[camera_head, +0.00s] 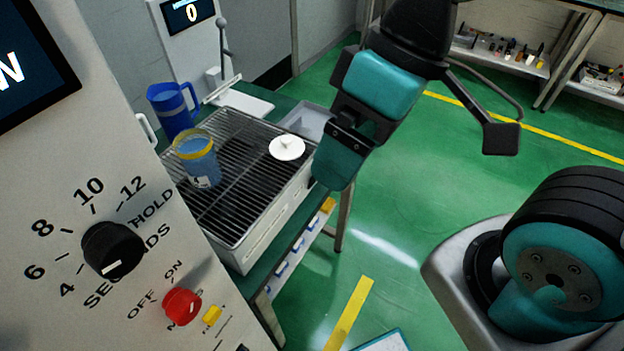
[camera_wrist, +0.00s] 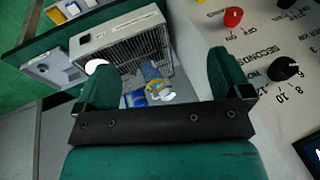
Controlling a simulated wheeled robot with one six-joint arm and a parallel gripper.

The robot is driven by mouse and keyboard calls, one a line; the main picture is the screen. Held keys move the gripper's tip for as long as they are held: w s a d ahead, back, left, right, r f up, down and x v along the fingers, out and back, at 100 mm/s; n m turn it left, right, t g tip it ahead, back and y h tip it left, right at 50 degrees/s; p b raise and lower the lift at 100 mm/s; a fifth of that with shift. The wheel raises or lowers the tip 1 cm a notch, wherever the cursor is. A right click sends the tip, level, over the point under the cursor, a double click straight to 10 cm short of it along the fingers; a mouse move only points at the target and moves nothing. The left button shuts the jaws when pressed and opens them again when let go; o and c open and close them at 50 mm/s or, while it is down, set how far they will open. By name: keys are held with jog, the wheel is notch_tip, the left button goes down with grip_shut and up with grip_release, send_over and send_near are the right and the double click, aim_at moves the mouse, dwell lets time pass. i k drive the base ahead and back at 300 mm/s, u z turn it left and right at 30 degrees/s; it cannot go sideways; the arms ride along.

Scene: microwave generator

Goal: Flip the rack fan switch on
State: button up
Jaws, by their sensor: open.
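The rack (camera_head: 262,228) is a pale box with a dark slatted top, on a green bench left of my gripper in the head view. It also shows in the wrist view (camera_wrist: 115,32), upper middle, with a label on its side wall. My gripper (camera_head: 335,172) is beside the rack's right end in the head view. In the wrist view its teal fingers (camera_wrist: 162,65) are wide apart, with nothing between them, and the rack shows beyond.
A clear cup (camera_head: 202,168), a blue jug (camera_head: 173,112) and a white lid (camera_head: 288,147) are on or by the rack. The generator panel, at left, carries a black dial (camera_head: 110,250), a red OFF/ON knob (camera_head: 181,307) and a yellow button (camera_head: 212,315). Green floor (camera_head: 400,200) is open at right.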

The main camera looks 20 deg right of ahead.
aim_at(312, 181)
jog(key=k, duration=1)
jog(key=z, duration=1.9)
jog(key=i, duration=0.95)
jog(key=u, duration=1.7)
